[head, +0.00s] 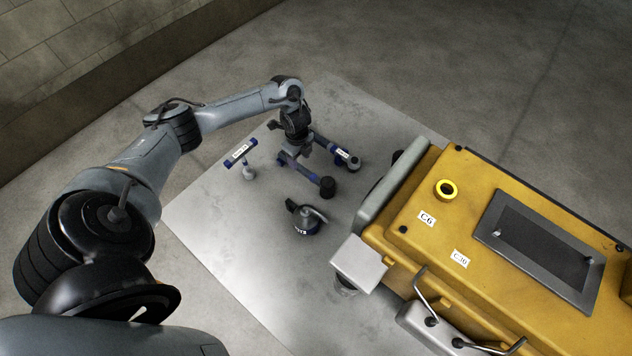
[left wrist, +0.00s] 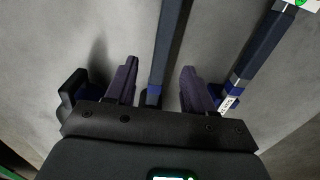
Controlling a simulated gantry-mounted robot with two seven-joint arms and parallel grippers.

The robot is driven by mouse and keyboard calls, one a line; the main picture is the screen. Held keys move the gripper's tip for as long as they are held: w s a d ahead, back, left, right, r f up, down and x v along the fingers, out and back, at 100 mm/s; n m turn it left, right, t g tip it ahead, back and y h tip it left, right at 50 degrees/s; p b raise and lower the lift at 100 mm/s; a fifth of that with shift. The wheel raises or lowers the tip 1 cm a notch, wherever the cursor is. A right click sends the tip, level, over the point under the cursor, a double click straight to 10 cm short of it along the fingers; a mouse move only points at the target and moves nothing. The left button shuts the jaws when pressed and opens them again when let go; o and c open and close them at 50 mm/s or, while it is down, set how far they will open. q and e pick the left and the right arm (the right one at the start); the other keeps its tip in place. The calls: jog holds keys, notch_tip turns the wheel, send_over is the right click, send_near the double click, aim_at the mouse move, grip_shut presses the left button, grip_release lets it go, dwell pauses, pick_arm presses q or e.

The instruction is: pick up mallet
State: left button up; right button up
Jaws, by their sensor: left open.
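A blue-handled tool with a black cylindrical head, which looks like the mallet (head: 308,173), lies on the grey sheet beneath my left gripper. My left gripper (head: 293,153) points down at the handle's far end from the head. In the left wrist view the left gripper (left wrist: 160,88) is open. A long dark blue handle (left wrist: 168,50) runs between its two fingers, with clear gaps on both sides. The mallet's head is not visible in that view. My right gripper is not in view.
A second labelled blue-handled tool (head: 335,149) lies close on the right; its handle shows in the left wrist view (left wrist: 262,45). A T-handled tool (head: 240,154) is at the left.

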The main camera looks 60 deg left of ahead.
aim_at(301, 167)
pick_arm(q)
notch_tip(301, 167, down, 3)
jog(key=shift+r+b, duration=0.1)
jog(key=shift+b, duration=0.35)
notch_tip(301, 167, down, 4)
jog(key=b, duration=0.3)
jog(key=shift+w+d+f, duration=0.1)
jog(key=shift+d+f, duration=0.05)
jog(key=shift+f, duration=0.5)
jog(key=shift+r, duration=0.1)
jog(key=shift+c, duration=0.9)
grip_shut()
